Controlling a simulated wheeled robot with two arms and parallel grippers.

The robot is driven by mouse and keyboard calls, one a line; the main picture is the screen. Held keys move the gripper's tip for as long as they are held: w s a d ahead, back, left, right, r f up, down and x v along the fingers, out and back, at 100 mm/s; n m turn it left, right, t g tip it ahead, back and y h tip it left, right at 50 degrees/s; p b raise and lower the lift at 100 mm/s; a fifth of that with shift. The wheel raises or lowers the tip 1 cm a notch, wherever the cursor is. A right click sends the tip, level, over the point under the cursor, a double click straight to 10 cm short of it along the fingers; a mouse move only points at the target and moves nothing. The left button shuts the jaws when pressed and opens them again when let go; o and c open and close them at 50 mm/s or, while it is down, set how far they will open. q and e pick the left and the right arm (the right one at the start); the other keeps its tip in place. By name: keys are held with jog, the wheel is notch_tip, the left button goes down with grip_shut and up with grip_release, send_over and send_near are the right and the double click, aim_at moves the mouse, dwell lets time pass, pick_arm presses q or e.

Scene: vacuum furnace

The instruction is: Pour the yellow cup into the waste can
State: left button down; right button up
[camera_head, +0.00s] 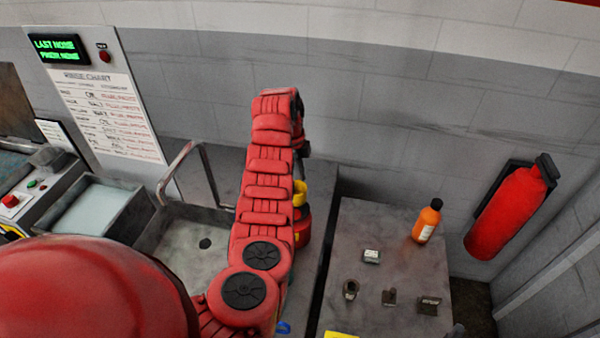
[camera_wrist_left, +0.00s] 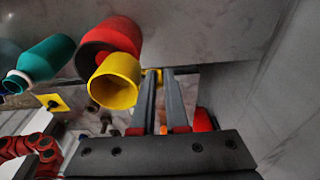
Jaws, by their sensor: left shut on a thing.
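The yellow cup (camera_head: 300,192) shows in part beside my left arm in the head view. In the left wrist view the yellow cup (camera_wrist_left: 117,80) is tilted, with its open mouth toward the camera. My left gripper (camera_wrist_left: 159,74) is shut on the cup at its side, near the fingertips. The red waste can (camera_wrist_left: 112,33) is beyond the cup in that view, partly covered by it. In the head view the waste can (camera_head: 303,229) is just below the cup, half hidden by my arm. The cup's contents cannot be made out. My right gripper is not in view.
A sink (camera_head: 185,240) with a tall faucet is left of my arm. A grey table (camera_head: 385,250) on the right holds an orange bottle (camera_head: 427,221) and several small parts. A teal bottle (camera_wrist_left: 45,58) is left of the can in the wrist view. A fire extinguisher (camera_head: 508,212) hangs at right.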

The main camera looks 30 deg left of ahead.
pick_arm(q)
jog(key=shift+f+b, duration=0.2)
jog(key=shift+b, duration=0.1)
jog(key=shift+r+p, duration=0.3)
jog(key=shift+r, duration=0.55)
jog(key=shift+r+p, duration=0.55)
jog(key=shift+r, duration=0.25)
notch_tip(320, 180, up, 2)
jog(key=shift+s+r+p, duration=0.1)
jog(key=shift+p, duration=0.95)
